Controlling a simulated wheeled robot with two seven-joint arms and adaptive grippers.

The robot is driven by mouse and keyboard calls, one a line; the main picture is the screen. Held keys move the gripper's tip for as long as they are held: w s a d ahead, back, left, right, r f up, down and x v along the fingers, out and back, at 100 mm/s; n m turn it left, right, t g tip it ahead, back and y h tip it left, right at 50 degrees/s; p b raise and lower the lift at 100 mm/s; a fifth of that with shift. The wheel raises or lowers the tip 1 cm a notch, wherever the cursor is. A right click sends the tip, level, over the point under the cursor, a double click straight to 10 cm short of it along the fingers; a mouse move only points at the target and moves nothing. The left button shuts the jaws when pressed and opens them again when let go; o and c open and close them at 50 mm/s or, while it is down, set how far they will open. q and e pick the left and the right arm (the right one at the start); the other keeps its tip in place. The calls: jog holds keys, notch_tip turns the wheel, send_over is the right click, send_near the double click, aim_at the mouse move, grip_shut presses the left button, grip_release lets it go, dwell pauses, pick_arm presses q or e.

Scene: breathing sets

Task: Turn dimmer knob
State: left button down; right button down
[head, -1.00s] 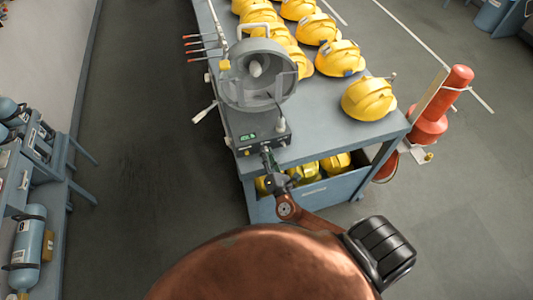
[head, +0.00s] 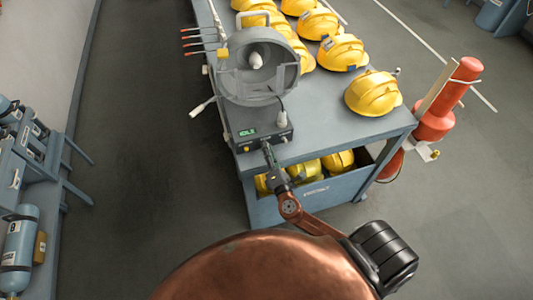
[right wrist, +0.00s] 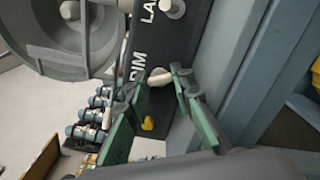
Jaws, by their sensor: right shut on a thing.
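My right gripper (head: 267,150) is at the front face of the box. My left gripper is out of view.
Several yellow helmets (head: 371,93) stand on the grey table (head: 325,125), with more on its lower shelf. A red cylinder (head: 435,122) stands to the right. Blue cylinders (head: 18,250) are on a rack at the left. The floor between rack and table is clear.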

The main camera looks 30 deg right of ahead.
jog(key=m+b, duration=0.2)
jog(key=shift+f+m+b, duration=0.3)
jog(key=shift+m+b, duration=0.05)
jog(key=shift+m, duration=0.05)
jog(key=shift+r+m+b, duration=0.2)
jog(key=shift+m+b, duration=0.95)
jog(key=shift+m, duration=0.25)
jog(key=shift+r, duration=0.1)
jog(key=c, duration=1.7)
grip_release()
jog(key=shift+f, duration=0.25)
